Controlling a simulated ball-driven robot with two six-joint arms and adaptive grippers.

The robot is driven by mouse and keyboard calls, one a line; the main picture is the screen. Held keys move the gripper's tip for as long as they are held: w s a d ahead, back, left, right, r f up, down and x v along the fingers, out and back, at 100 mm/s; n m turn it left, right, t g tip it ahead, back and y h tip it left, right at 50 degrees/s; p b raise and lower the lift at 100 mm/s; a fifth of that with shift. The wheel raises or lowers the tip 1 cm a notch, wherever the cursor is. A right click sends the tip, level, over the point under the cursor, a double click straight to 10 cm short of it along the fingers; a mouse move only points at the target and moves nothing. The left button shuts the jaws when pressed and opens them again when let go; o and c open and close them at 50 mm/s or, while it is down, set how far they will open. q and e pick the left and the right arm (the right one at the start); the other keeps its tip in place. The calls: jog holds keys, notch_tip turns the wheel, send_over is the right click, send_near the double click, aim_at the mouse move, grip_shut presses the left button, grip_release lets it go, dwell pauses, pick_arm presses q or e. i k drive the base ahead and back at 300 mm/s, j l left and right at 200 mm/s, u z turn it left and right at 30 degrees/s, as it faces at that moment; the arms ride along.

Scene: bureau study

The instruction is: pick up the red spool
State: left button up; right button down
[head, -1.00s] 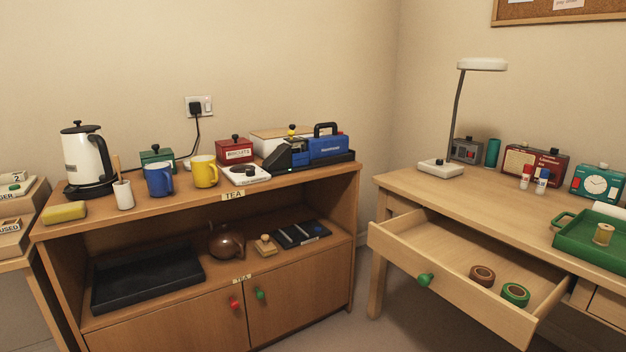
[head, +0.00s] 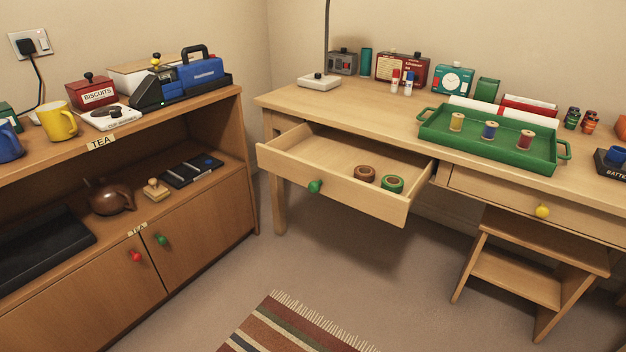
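The red spool (head: 526,141) stands upright at the right end of the green tray (head: 490,156) on the desk. A blue spool (head: 490,131) stands to its left in the same tray, and a yellow spool (head: 456,122) stands further left. Neither of my grippers is in the head view.
The desk (head: 290,97) has an open drawer (head: 330,190) with a brown and a green tape roll. A wooden step stool (head: 500,272) stands under the desk's right part. A striped rug (head: 290,330) lies on the floor. The tea cabinet (head: 205,225) stands left. Floor between is clear.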

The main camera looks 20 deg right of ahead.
aim_at(526, 137)
jog(key=z, duration=1.85)
jog(key=i+l+u, duration=0.1)
jog(key=u, duration=0.4)
jog(key=l+u, duration=0.2)
jog(key=u, duration=0.3)
jog(key=i+l+u, duration=0.1)
jog(key=u, duration=0.4)
jog(key=k+l, duration=0.05)
